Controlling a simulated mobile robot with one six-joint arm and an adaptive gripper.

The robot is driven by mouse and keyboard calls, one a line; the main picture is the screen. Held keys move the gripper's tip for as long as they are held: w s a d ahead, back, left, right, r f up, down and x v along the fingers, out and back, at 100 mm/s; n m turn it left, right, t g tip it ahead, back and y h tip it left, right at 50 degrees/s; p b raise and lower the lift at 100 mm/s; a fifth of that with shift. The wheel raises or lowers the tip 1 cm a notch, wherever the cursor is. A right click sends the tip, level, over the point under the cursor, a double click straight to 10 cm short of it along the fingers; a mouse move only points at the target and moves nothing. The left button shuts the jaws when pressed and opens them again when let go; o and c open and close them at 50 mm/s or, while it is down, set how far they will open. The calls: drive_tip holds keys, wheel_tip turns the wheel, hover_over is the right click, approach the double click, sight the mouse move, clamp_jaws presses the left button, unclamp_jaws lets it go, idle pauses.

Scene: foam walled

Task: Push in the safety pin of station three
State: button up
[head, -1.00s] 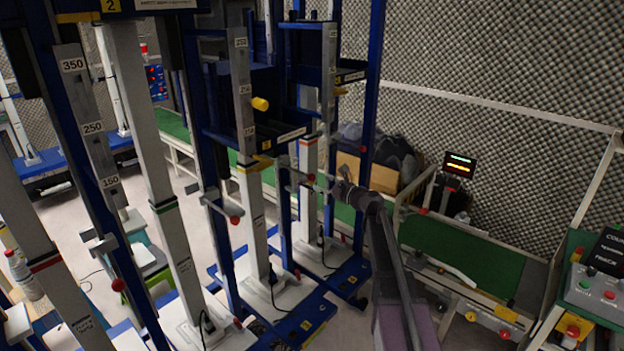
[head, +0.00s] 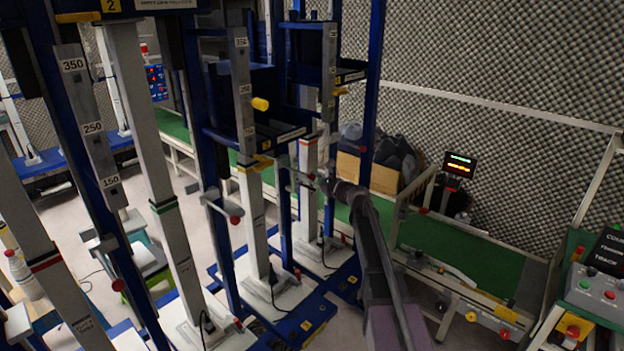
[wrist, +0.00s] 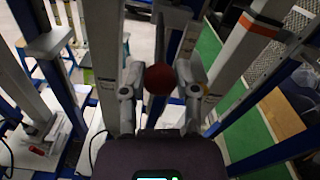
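A red ball knob (wrist: 160,79), apparently the end of a safety pin, shows between the two fingertips of my gripper (wrist: 159,75) in the wrist view. In the head view my gripper (head: 322,181) is beside a small red knob (head: 312,177) on a grey bracket (head: 292,176) of a blue-framed station. I cannot read that station's number with certainty. Another red knob (head: 235,220) sits on the nearer station's bracket. The pin's shaft is hidden.
Blue posts and white columns stand close to my gripper on the left. A blue upright (head: 372,90) rises just behind it. A green conveyor (head: 460,250) lies at right, with a control box (head: 597,290) at far right. A cardboard box (head: 385,178) stands behind.

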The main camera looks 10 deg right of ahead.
sight(293, 170)
clamp_jaws()
drive_tip(key=x, duration=0.8)
drive_tip(key=shift+w+a, duration=0.25)
drive_tip(key=shift+w, duration=0.05)
drive_tip(key=o, duration=0.8)
unclamp_jaws()
drive_tip(key=shift+w+a, duration=0.1)
drive_tip(key=v, duration=1.2)
